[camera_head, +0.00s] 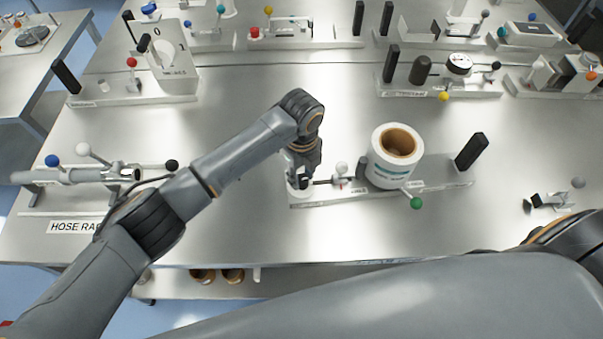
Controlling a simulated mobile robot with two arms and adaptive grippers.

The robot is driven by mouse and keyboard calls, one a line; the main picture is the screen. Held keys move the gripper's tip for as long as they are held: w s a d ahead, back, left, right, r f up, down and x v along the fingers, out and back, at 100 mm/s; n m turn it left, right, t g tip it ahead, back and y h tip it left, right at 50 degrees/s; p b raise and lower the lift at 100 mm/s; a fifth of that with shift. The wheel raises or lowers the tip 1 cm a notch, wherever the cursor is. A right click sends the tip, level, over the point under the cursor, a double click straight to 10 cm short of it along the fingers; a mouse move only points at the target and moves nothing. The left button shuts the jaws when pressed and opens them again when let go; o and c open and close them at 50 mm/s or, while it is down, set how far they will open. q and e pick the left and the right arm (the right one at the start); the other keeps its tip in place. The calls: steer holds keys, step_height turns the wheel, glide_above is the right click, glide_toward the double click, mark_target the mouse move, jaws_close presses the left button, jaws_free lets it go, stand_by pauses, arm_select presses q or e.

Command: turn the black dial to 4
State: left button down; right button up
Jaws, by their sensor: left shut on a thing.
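My left gripper (303,176) points down at the left end of a fixture (330,198) that carries a large white paper roll (385,172). It is shut on the black dial there, which the dark fingers hide almost wholly. Part of a small white round base (297,192) shows under the fingertips. No numbers can be read on it, so I cannot tell the dial's setting. My right gripper is out of view; a large grey link of mine fills the lower right.
A plate marked 0 and 1 (168,62) stands at the back left. A fixture with a round gauge (459,63) stands at the back right. The middle table surface (240,100) is clear.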

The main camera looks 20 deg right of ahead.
mark_target(302, 179)
arm_select(q)
steer(key=c, duration=1)
jaws_free()
steer(key=shift+r, duration=0.1)
step_height(302, 179, up, 12)
steer(key=shift+f, duration=0.1)
steer(key=shift+f, duration=0.1)
